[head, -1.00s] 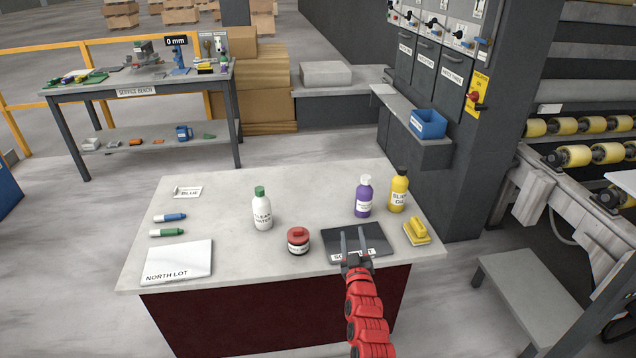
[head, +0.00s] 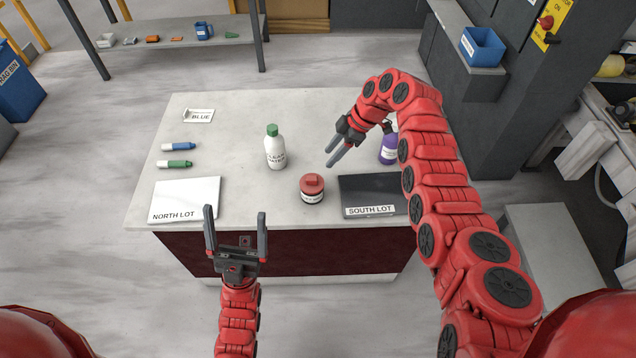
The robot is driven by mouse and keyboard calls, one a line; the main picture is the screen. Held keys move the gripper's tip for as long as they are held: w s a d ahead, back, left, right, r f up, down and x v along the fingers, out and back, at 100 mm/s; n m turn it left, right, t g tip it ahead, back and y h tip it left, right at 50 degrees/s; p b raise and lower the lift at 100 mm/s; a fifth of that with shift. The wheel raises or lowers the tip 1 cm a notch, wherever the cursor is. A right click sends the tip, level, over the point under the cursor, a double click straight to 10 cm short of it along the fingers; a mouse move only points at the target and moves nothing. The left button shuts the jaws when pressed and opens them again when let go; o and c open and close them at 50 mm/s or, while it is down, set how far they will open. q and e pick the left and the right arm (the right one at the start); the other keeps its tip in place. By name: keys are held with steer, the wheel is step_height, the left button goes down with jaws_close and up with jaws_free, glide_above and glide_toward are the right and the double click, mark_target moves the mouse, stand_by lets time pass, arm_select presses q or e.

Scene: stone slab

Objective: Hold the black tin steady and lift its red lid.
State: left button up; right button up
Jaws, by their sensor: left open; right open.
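The black tin (head: 312,198) stands upright on the slab-topped table, with a white label on its front. Its red lid (head: 312,183), with a raised knob, sits on top. My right gripper (head: 332,158) is open and empty above and behind the tin, its fingers pointing down and left, apart from the lid. My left gripper (head: 235,218) is open and empty at the table's front edge, left of and nearer than the tin, its fingers pointing away from me.
A white bottle with a green cap (head: 275,150) stands behind the tin to the left. The dark South Lot slab (head: 372,190) lies right of the tin; the white North Lot slab (head: 186,197) lies left. A purple bottle (head: 388,150) is partly behind my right arm. Two markers (head: 175,164) lie far left.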

mark_target(312, 185)
arm_select(q)
steer(key=w+d+f+n+g+y, duration=0.1)
steer(key=w+d+f+g+y, duration=0.1)
steer(key=w+d+f+g, duration=1.2)
step_height(312, 185, down, 12)
steer(key=w+a+n+g+y, duration=0.25)
steer(key=n+y, duration=0.25)
steer(key=y, duration=0.4)
steer(key=x, duration=1)
steer(key=d+x, duration=0.1)
steer(key=x, duration=0.4)
steer(key=shift+w, duration=0.35)
steer(key=shift+x, duration=0.75)
steer(key=shift+f, duration=0.1)
jaws_close()
